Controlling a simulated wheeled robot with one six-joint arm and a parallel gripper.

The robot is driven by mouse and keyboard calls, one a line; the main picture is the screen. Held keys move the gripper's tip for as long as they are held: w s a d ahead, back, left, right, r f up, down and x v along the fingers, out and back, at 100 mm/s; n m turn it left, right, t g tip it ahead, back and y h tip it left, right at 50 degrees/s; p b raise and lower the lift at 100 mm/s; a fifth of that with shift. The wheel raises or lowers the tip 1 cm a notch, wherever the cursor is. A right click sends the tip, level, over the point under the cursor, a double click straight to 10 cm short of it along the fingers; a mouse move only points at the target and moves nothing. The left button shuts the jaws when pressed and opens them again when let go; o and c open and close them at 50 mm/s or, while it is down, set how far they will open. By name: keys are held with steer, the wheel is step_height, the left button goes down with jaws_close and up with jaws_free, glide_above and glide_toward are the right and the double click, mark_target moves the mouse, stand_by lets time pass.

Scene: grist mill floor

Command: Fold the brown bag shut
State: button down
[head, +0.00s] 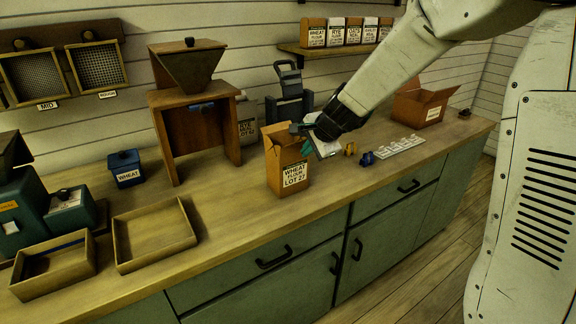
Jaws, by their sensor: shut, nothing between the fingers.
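The brown bag (287,175) stands upright near the front edge of the wooden counter in the head view. Its label reads "WHEAT FLOUR LOT 27". The top looks open, with its rim standing up and not folded over. My gripper (306,149) is just right of the bag's upper edge, tilted, with its greenish fingertips toward the bag. It is shut and holds nothing. Whether the fingertips touch the bag cannot be told from this view.
A wooden hopper stand (190,95) is behind and left. Two shallow wooden trays, an empty one (152,262) and another (50,286), lie left. Small blue and yellow items and a white strip (400,147) lie right, before an open brown box (420,104).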

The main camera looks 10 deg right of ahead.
mark_target(301, 143)
steer(key=shift+w+a, duration=0.25)
steer(key=shift+w, duration=0.5)
steer(key=shift+w+a, duration=0.25)
steer(key=shift+w, duration=0.5)
steer(key=s+r, duration=0.1)
steer(key=s+d+r, duration=0.1)
steer(key=s, duration=0.1)
steer(key=s+r, duration=0.1)
steer(key=shift+s+d, duration=0.3)
steer(key=shift+s, duration=0.1)
